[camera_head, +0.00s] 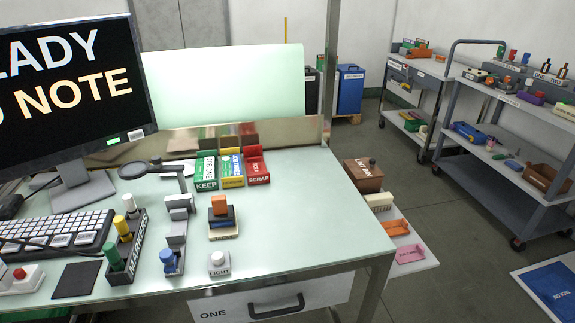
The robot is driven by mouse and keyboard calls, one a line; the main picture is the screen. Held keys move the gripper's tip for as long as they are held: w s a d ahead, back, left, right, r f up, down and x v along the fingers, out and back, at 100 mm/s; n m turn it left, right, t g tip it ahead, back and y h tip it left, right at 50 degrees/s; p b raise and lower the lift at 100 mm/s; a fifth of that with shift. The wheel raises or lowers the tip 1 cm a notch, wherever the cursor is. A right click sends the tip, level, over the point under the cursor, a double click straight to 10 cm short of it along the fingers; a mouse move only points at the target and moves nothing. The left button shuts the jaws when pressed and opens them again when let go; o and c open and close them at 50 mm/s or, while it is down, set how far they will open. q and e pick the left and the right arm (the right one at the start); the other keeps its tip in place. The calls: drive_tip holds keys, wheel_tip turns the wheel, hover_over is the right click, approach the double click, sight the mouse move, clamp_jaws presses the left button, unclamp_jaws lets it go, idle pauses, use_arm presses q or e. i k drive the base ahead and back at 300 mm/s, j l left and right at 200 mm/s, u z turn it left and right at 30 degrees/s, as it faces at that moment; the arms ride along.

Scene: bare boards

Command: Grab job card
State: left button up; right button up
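On the desk, a green KEEP tray (206,183), a yellow-fronted tray (232,182) and a red SCRAP tray (257,178) stand side by side near the back edge. Neither of my grippers is in view.
The desk (310,205) is clear at its right. A monitor (70,85), keyboard (50,235), marker holder (125,262), small stamp stand (222,222) and LIGHT button (219,265) fill the left and front. Drawer ONE (270,303) is below. Loaded carts (520,180) stand right.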

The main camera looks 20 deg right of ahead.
sight(406, 254)
drive_tip(key=z, duration=1.55)
drive_tip(key=i+l+u, duration=0.1)
drive_tip(key=u, duration=0.3)
drive_tip(key=l+u, duration=0.1)
drive_tip(key=u, duration=0.35)
drive_tip(key=i+l+u, duration=0.1)
drive_tip(key=u, duration=0.3)
drive_tip(key=l+u, duration=0.25)
drive_tip(key=l, duration=0.2)
drive_tip(key=l+u, duration=0.25)
drive_tip(key=l, duration=0.2)
